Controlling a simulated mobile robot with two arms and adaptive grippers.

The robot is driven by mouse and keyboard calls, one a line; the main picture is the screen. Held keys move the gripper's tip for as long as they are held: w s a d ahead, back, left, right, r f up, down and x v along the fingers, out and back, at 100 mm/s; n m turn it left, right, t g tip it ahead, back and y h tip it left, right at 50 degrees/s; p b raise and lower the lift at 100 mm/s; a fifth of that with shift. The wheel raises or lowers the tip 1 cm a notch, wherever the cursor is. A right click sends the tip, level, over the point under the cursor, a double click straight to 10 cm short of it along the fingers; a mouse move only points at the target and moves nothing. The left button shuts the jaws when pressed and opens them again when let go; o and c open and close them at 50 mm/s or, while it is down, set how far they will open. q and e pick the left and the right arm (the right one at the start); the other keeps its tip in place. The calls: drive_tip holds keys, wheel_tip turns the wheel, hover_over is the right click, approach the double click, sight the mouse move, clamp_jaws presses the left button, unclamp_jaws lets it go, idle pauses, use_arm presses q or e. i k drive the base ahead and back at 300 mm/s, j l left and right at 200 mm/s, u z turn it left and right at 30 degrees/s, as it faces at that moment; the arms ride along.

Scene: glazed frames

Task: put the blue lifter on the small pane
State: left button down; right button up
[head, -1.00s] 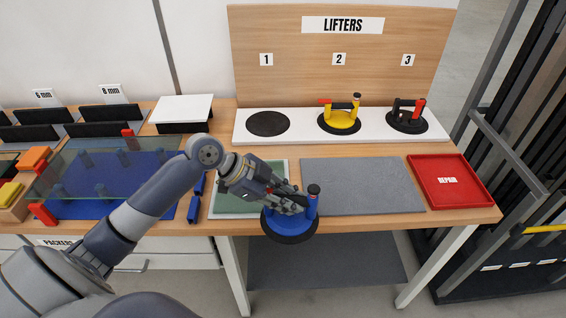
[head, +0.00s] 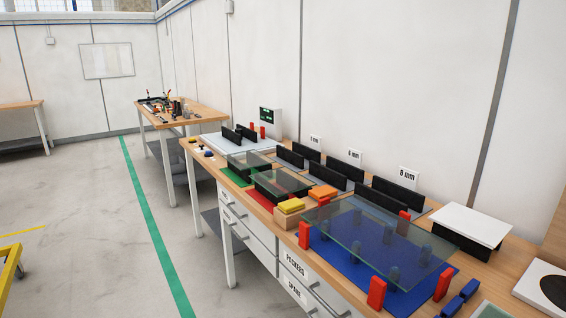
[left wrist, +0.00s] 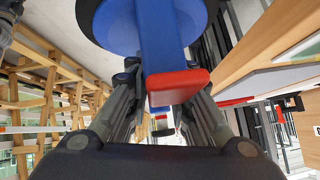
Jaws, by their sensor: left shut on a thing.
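In the left wrist view my left gripper (left wrist: 160,82) is shut on the blue lifter (left wrist: 160,38). The lifter's blue handle runs between the fingers, with a red end towards the camera and a round black pad beyond. Neither the gripper nor the lifter shows in the head view. In the head view a large clear pane (head: 375,238) lies raised on posts over a blue mat. Smaller panes stand farther along the bench, one over a red mat (head: 283,182) and one over a green mat (head: 243,163). My right gripper is not in view.
Red blocks (head: 376,292) stand around the large pane. Orange and yellow packers (head: 291,206) sit beside it. Black racks (head: 400,196) line the back of the bench, with a white-topped stand (head: 470,225) to the right. Open floor (head: 90,220) lies to the left.

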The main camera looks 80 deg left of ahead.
sight(249, 158)
drive_tip(key=j+u, duration=0.35)
drive_tip(key=k+j+u, duration=0.1)
drive_tip(key=u, duration=0.3)
drive_tip(key=j+u, duration=0.35)
drive_tip(key=i+j+u, duration=0.1)
drive_tip(key=j, duration=0.35)
drive_tip(key=i+j+u, duration=0.15)
drive_tip(key=j, duration=0.25)
drive_tip(key=i+j+u, duration=0.1)
drive_tip(key=j, duration=0.35)
drive_tip(key=i+j+u, duration=0.15)
drive_tip(key=j, duration=0.25)
drive_tip(key=i+j, duration=0.15)
drive_tip(key=j, duration=0.25)
drive_tip(key=i+j, duration=0.1)
drive_tip(key=j, duration=0.3)
drive_tip(key=i+j, duration=0.15)
drive_tip(key=j, duration=0.25)
drive_tip(key=i+j, duration=0.1)
drive_tip(key=j, duration=0.3)
